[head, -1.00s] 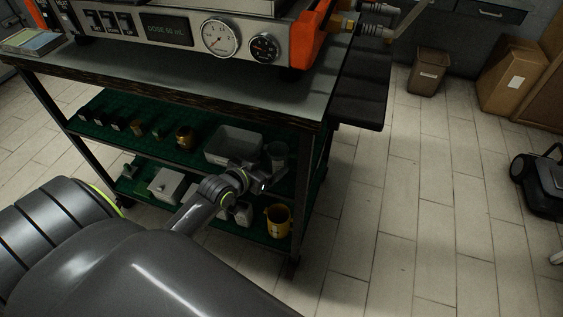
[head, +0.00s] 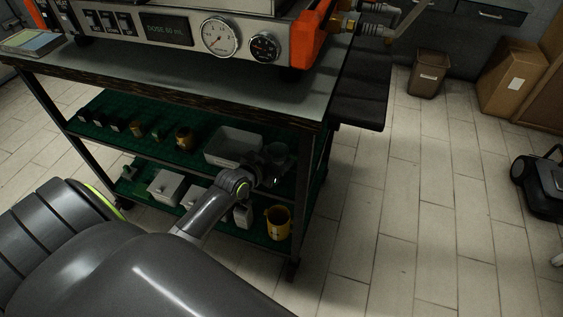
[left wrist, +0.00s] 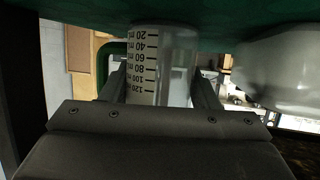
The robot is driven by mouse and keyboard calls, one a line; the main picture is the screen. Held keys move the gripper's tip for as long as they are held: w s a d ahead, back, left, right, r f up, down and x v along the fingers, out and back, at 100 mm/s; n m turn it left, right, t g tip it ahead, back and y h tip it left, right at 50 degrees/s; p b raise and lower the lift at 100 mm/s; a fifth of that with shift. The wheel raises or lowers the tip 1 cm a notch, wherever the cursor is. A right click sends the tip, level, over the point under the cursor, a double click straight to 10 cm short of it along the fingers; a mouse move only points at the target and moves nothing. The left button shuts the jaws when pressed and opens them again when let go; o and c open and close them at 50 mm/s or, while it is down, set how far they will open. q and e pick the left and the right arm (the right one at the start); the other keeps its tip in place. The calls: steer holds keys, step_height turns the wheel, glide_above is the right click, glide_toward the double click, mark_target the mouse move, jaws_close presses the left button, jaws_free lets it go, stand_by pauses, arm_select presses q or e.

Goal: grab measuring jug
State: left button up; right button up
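The measuring jug is a clear cylinder with a black ml scale, standing on the upper green shelf of the cart, seen in the head view (head: 281,153). In the left wrist view, which is upside down, the jug (left wrist: 160,62) stands between the two fingers of my left gripper (left wrist: 162,88). The fingers are apart, one on each side of the jug, and do not look closed on it. In the head view my left gripper (head: 274,170) is at the front of the jug and hides its lower part. My right gripper is in neither view.
A grey bin (head: 232,147) stands just left of the jug on the shelf; several small jars are farther left. The worktop (head: 200,84) overhangs the shelf, and a cart leg (head: 324,150) is to the right. A yellow mug (head: 278,222) is on the lower shelf.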

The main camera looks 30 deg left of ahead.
arm_select(q)
steer(key=c, duration=0.3)
steer(key=shift+c, duration=0.2)
